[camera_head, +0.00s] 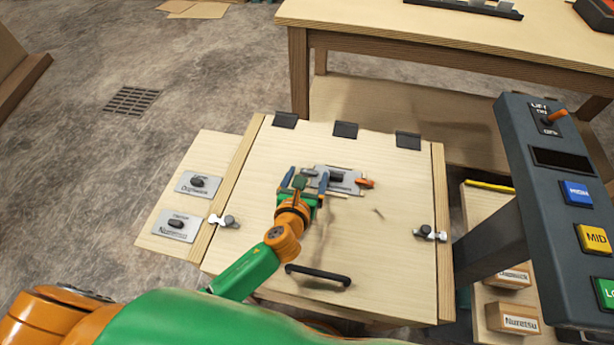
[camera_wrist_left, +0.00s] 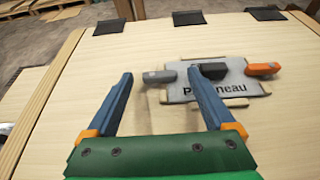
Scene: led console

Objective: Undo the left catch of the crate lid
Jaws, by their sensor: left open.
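The crate lid (camera_head: 300,240) is a pale wooden panel, shut flat, with a black handle (camera_head: 318,275) near its front edge. A matching right catch (camera_head: 430,234) sits on the right edge. My left gripper (camera_head: 307,178) is open and empty over the middle of the lid, to the right of and beyond the left catch. In the left wrist view, its blue fingers (camera_wrist_left: 160,73) stand apart, the right one partly covering a label plate (camera_wrist_left: 215,82).
The label plate has a black knob (camera_wrist_left: 213,71), a grey lever (camera_wrist_left: 159,77) and an orange lever (camera_wrist_left: 262,69). Three black hinges (camera_head: 345,130) line the lid's far edge. Two label plates (camera_head: 198,184) lie left of the crate. A control console (camera_head: 565,190) rises at right.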

